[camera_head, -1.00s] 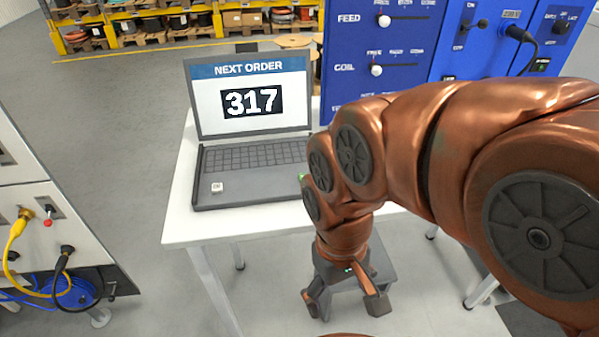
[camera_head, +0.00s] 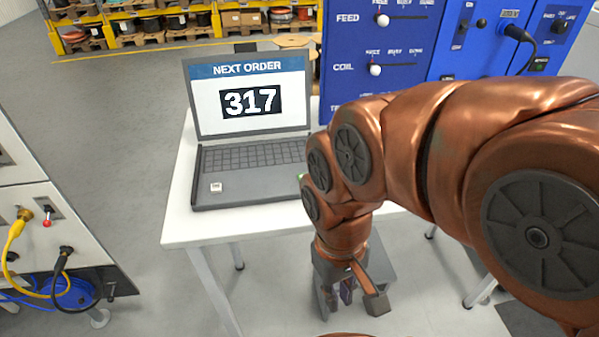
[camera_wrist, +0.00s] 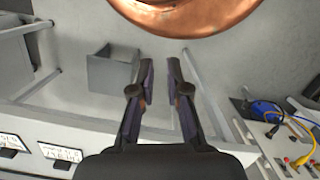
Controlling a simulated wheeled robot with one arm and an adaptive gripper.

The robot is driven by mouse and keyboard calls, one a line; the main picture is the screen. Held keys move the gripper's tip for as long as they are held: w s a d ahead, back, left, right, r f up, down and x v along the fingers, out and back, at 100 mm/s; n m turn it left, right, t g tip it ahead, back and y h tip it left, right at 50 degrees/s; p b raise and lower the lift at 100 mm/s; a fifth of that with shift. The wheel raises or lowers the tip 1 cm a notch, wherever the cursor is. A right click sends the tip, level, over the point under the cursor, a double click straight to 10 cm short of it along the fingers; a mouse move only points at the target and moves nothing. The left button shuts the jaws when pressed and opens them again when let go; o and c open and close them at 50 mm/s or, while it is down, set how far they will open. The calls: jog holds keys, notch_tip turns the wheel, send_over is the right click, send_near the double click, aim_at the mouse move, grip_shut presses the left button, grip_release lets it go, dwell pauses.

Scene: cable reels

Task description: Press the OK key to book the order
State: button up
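The laptop (camera_head: 250,135) stands open on the white table, its screen reading "NEXT ORDER" and "317". A pale key (camera_head: 216,187) with small dark lettering sits at the front left of its keyboard deck; the lettering is too small to read surely. My gripper (camera_head: 350,298) points down in front of the table, lower than the tabletop and to the right of the laptop, touching neither. In the wrist view my gripper (camera_wrist: 160,63) is empty, with a narrow gap between its fingertips. The key is not recognisable there.
The white table (camera_head: 185,222) has bare top left of the laptop. A blue control panel (camera_head: 380,60) stands behind right. A grey box-like stool (camera_head: 385,262) is below my gripper. A cabinet with cables (camera_head: 50,225) is at left. Yellow shelving (camera_head: 150,30) stands behind.

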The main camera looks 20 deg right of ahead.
grip_shut()
dwell(1.0)
notch_tip(320, 180, down, 2)
jog(key=shift+f+b, duration=0.2)
jog(key=shift+b, duration=1)
